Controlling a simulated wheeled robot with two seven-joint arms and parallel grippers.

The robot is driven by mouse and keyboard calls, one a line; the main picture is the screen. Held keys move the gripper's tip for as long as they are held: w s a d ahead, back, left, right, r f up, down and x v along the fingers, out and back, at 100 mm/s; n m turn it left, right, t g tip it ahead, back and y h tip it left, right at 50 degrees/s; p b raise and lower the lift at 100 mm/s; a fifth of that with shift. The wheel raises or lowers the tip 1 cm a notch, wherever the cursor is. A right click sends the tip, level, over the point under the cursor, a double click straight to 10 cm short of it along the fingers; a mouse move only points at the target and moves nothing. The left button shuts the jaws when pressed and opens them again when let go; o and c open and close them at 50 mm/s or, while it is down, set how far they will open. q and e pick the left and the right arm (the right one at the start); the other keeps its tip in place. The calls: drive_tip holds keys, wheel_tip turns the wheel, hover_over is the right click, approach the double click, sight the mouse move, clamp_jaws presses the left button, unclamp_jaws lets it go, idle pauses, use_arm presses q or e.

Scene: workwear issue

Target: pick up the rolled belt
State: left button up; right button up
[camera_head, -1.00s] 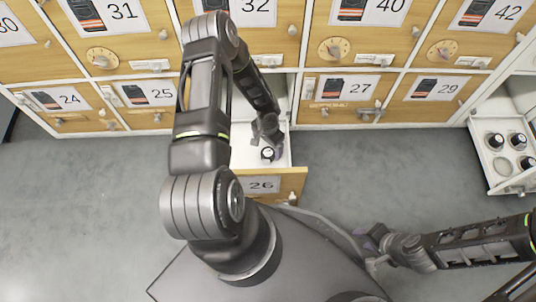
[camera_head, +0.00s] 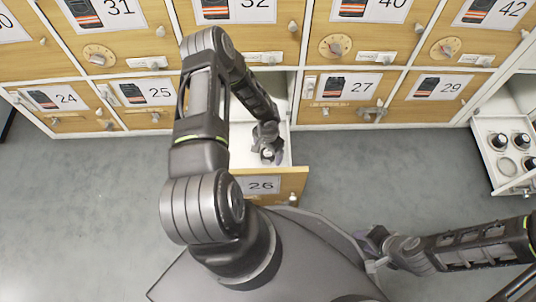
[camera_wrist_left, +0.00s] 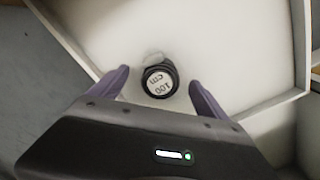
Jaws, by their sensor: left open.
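The rolled belt (camera_wrist_left: 160,79) is a small black coil with a white "100 cm" label on top, lying on the white floor of the open drawer 26 (camera_head: 284,184). In the head view the belt (camera_head: 267,154) is partly hidden by my left gripper (camera_head: 268,158). In the left wrist view my left gripper (camera_wrist_left: 158,92) is open, with one purple finger on each side of the belt and gaps between. My right gripper (camera_head: 371,243) is at the lower right, away from the drawer; its finger opening is too small to tell.
Closed numbered wooden lockers surround the open drawer, such as locker 25 (camera_head: 150,97) and locker 27 (camera_head: 345,97). At the right an open white drawer (camera_head: 496,172) holds several rolled belts in round recesses. The grey floor (camera_head: 90,200) is clear.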

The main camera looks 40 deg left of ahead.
use_arm(q)
drive_tip(key=shift+c, duration=0.4)
drive_tip(key=c, duration=1.5)
